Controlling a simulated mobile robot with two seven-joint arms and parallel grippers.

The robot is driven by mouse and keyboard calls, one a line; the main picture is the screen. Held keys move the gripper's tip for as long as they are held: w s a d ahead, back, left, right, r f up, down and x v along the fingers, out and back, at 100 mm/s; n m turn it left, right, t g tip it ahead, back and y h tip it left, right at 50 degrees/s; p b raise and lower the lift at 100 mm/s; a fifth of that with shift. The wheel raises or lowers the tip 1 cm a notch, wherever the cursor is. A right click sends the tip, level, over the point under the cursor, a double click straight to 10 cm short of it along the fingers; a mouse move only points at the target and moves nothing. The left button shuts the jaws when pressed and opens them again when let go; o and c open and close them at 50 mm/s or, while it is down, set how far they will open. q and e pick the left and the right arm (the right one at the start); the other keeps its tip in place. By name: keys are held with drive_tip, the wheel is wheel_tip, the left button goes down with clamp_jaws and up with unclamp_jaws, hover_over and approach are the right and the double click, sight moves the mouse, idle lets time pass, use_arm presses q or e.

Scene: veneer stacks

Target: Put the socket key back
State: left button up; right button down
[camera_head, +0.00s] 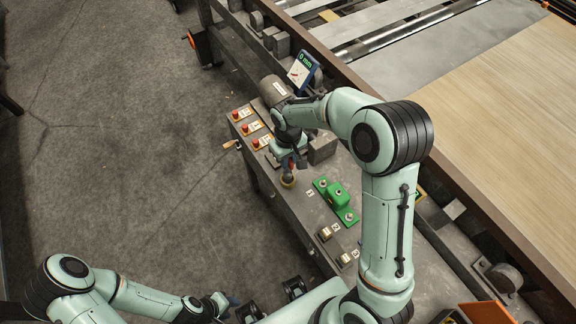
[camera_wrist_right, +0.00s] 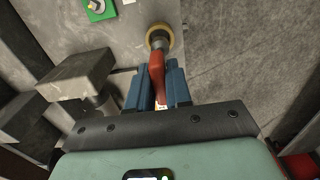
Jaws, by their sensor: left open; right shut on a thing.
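The socket key (camera_wrist_right: 157,72) has a red handle and a dark round end. My right gripper (camera_head: 288,163) is shut on its handle, and the blue fingers (camera_wrist_right: 157,82) flank it in the right wrist view. The key's dark end is at a yellow ring (camera_wrist_right: 171,40) on the grey bench top. I cannot tell whether it is seated in the ring or just above it. The ring also shows in the head view (camera_head: 287,182), just below the gripper. My left gripper (camera_head: 228,302) is open and empty at the bottom, away from the bench.
A green fixture (camera_head: 339,197) stands on the bench (camera_head: 300,205) right of the ring. A small screen (camera_head: 302,69) reads 0 mm. Grey blocks (camera_head: 322,148) stand near my right gripper. A wood veneer sheet (camera_head: 500,100) lies at right.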

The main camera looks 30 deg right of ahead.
sight(288, 172)
wheel_tip(288, 172, down, 4)
drive_tip(key=shift+f, duration=0.1)
drive_tip(key=shift+f, duration=0.1)
drive_tip(key=c, duration=1)
unclamp_jaws()
drive_tip(key=shift+c, duration=0.2)
